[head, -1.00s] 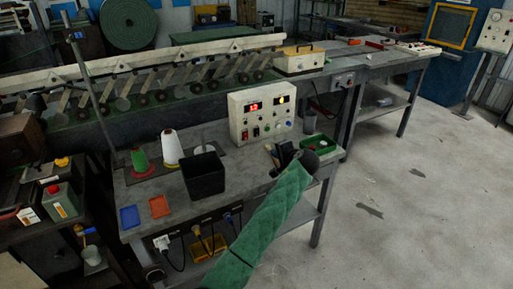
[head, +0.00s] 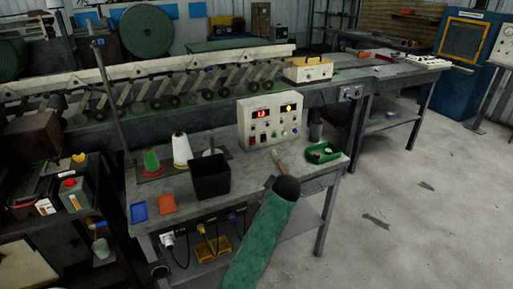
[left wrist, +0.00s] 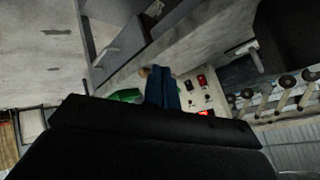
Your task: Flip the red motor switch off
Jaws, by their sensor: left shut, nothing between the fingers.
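The cream control box (head: 270,122) stands at the back of the grey bench. It has a lit red display and several switches and knobs. The red switch (head: 252,141) is at the lower left of its face; it also shows in the left wrist view (left wrist: 202,82). Its on or off position is too small to tell. My left gripper (left wrist: 159,72) is shut and empty, beside the panel in the left wrist view and apart from the switch as far as I can tell. In the head view, its fingers are mostly hidden by my dark wrist, in front of the box. My right gripper is not in view.
A black bin (head: 210,176) and thread cones (head: 181,150) stand left of the box. A green tray (head: 323,153) and a wooden-handled tool (head: 279,158) lie to its right and front. Blue (head: 139,212) and orange (head: 167,204) trays lie at the bench's front left.

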